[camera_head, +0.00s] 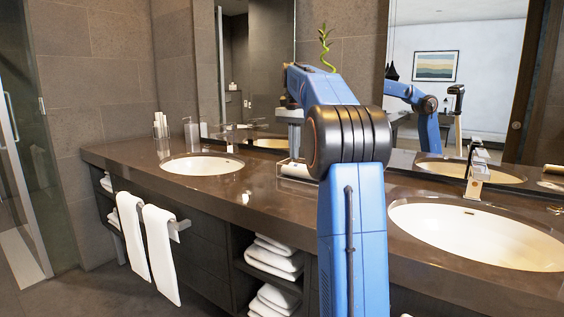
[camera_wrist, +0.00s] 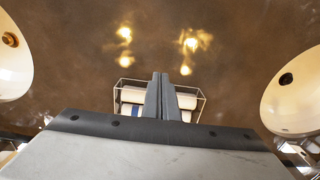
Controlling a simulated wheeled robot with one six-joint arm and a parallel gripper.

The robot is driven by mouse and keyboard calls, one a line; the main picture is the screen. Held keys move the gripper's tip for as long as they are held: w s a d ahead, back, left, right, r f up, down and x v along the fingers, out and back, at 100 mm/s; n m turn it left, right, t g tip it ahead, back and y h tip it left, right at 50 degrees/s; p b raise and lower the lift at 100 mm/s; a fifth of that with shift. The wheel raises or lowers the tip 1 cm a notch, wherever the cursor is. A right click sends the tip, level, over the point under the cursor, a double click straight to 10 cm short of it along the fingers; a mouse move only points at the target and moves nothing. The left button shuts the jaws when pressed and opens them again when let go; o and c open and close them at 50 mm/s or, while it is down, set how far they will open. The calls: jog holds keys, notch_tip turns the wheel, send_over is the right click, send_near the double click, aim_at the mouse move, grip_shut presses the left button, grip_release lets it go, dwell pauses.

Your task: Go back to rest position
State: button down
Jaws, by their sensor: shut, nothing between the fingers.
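My gripper (camera_wrist: 160,76) shows in the wrist view with its two grey fingers pressed together and nothing between them. It points at the brown counter (camera_wrist: 75,90), and a wire rack (camera_wrist: 203,100) with white rolls shows behind the fingers. In the head view my blue arm rises at the centre and bends away over the counter (camera_head: 258,206). The arm link hides most of my gripper and part of the counter there.
A left basin (camera_head: 201,165) and a right basin (camera_head: 470,235) with a faucet (camera_head: 477,172) are set in the counter. White towels (camera_head: 160,253) hang on the front bar, and folded towels (camera_head: 274,258) fill a shelf below. A green plant (camera_head: 326,48) stands behind my arm. Mirrors line the back wall.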

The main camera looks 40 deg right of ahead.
jog(key=shift+r, duration=0.1)
jog(key=s+a+f+n+t, duration=0.1)
jog(key=s+a+f+n, duration=0.25)
jog(key=s+a, duration=0.6)
jog(key=s+a+f+n+t, duration=0.1)
jog(key=s+a+f+n, duration=0.4)
jog(key=a, duration=0.7)
jog(key=s+a+f+n+t, duration=0.1)
jog(key=s+a+f+n, duration=0.1)
jog(key=s+a+f, duration=0.3)
jog(key=s+a+f+n+t, duration=0.1)
jog(key=s+a+f+n, duration=0.2)
jog(key=s+f, duration=0.9)
jog(key=s+a, duration=0.2)
jog(key=s, duration=0.1)
jog(key=shift+s+a+f+t, duration=0.15)
jog(key=shift+s+f+t, duration=0.15)
jog(key=shift+t, duration=0.1)
jog(key=shift+n, duration=0.25)
